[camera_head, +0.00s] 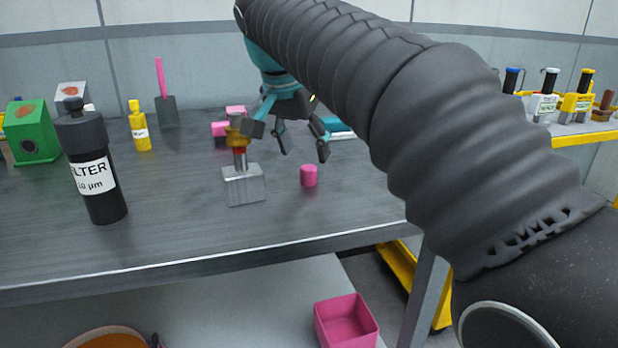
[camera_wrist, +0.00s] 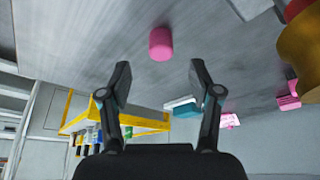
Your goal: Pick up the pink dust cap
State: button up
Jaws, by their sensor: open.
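The pink dust cap (camera_head: 309,175) is a small pink cylinder standing on the grey metal table (camera_head: 180,235), right of a clear block. It also shows in the wrist view (camera_wrist: 161,43), beyond the fingertips and roughly centred between them. My gripper (camera_head: 303,146) hangs above the table, just behind and above the cap in the head view, and does not touch it. In the wrist view my gripper (camera_wrist: 160,72) is open with nothing between its fingers.
A clear block (camera_head: 244,186) with a brass-coloured fitting (camera_head: 237,138) stands close left of the cap. Pink blocks (camera_head: 220,129) lie behind it. A black filter bottle (camera_head: 92,160), yellow bottle (camera_head: 140,127) and green box (camera_head: 33,133) stand left. A pink bin (camera_head: 346,322) sits below. Table right of the cap is clear.

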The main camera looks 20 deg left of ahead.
aim_at(308, 167)
jog(key=shift+b+x, duration=0.45)
jog(key=shift+x, duration=2.3)
jog(key=shift+a, duration=0.1)
jog(key=c, duration=0.8)
